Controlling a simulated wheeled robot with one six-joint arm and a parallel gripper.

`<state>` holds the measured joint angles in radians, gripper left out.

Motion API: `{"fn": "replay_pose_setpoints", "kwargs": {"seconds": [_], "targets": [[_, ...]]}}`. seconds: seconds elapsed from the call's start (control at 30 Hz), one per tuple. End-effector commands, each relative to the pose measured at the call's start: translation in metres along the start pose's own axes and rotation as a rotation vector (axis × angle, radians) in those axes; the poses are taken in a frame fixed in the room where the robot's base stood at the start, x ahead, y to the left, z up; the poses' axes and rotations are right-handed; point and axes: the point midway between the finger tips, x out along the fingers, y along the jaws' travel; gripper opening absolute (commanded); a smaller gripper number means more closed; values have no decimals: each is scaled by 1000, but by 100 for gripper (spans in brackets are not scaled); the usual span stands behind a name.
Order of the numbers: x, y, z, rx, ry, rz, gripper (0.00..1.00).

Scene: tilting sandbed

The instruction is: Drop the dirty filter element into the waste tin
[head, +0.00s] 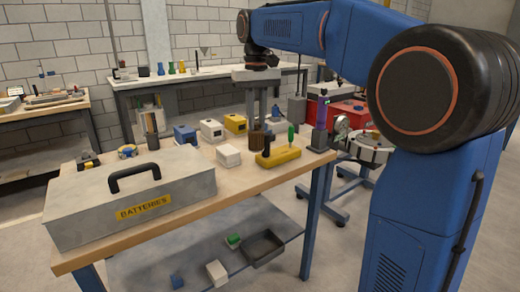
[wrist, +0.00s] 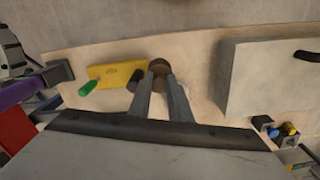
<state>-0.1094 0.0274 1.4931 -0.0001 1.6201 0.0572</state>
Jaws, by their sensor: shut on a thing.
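My gripper (head: 258,125) points straight down over the right part of the workbench. Its fingers are closed around a brown, ribbed cylinder, which looks like the dirty filter element (head: 256,141). In the wrist view the fingertips (wrist: 160,75) meet on this brown round piece (wrist: 160,65). It is upright and close to the benchtop; I cannot tell whether it touches the wood. I cannot pick out the waste tin with certainty in either view.
A yellow block (head: 278,157) with a green-handled piece (head: 291,134) lies just right of the filter. A white box (head: 228,155) is to its left. A large grey batteries case (head: 85,210) fills the bench's left part. A purple item (head: 321,112) stands at the right end.

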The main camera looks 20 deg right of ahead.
Motion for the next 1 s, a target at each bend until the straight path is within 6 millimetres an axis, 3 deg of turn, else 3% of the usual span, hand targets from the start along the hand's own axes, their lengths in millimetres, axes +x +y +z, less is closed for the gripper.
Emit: {"fn": "replay_pose_setpoints", "kwargs": {"seconds": [0.2, 0.43, 0.7, 1.0], "targets": [[32, 0, 1, 0, -2, 0, 0], [46, 0, 0, 0, -1, 0, 0], [79, 0, 1, 0, -1, 0, 0], [80, 0, 0, 0, 0, 0, 0]]}}
